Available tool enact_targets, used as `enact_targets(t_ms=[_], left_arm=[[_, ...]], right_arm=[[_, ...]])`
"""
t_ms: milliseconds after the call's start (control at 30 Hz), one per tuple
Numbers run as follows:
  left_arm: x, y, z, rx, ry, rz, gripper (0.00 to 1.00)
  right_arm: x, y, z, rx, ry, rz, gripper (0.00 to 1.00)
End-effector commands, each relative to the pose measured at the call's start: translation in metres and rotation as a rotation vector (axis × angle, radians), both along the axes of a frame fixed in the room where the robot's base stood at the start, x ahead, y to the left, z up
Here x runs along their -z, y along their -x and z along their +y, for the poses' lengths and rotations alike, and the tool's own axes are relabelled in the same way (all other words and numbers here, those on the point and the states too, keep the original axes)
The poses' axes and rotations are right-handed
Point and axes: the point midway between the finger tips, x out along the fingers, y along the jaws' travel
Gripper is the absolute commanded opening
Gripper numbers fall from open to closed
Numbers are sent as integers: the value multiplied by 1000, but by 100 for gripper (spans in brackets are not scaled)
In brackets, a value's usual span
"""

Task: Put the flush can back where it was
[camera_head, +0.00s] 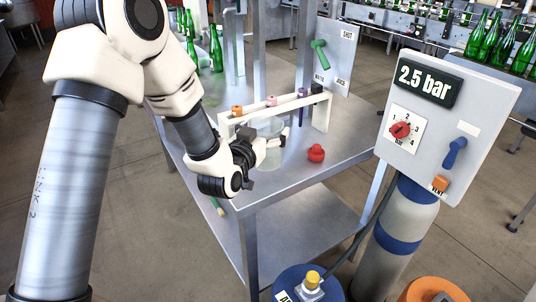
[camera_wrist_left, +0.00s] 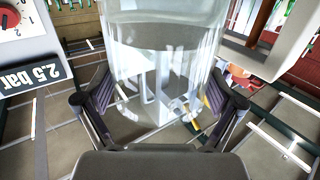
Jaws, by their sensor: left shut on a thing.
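The flush can looks like a clear, see-through vessel (camera_head: 268,127) at the metal table's front left, by the white rack. It fills the upper middle of the left wrist view (camera_wrist_left: 165,50), with a clear liquid level showing inside. My left gripper (camera_head: 268,152) is shut on the can, with one dark finger on each side of it in the wrist view (camera_wrist_left: 160,105). The can looks roughly upright. Whether its bottom touches the table cannot be told. My right gripper is not in view.
The white rack (camera_head: 325,113) holds small coloured pieces on the metal table (camera_head: 347,150). A red knob-like object (camera_head: 316,153) sits right of the can. A panel with a green lever (camera_head: 320,56) stands behind. The 2.5 bar panel (camera_head: 460,110) and gas cylinder (camera_head: 403,235) stand right.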

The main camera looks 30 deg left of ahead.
Motion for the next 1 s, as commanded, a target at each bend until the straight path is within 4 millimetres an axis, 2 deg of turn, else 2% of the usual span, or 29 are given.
enact_targets(t_ms=[267,633,667,700,1000], left_arm=[[47,0,-1,1,-1,1,26],[54,0,-1,1,0,-3,26],[54,0,-1,1,0,-2,97],[53,0,-1,1,0,-2,100],[52,0,-1,0,0,-2,100]], right_arm=[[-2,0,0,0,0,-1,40],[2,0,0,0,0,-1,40],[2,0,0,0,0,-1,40],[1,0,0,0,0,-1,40],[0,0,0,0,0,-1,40]])
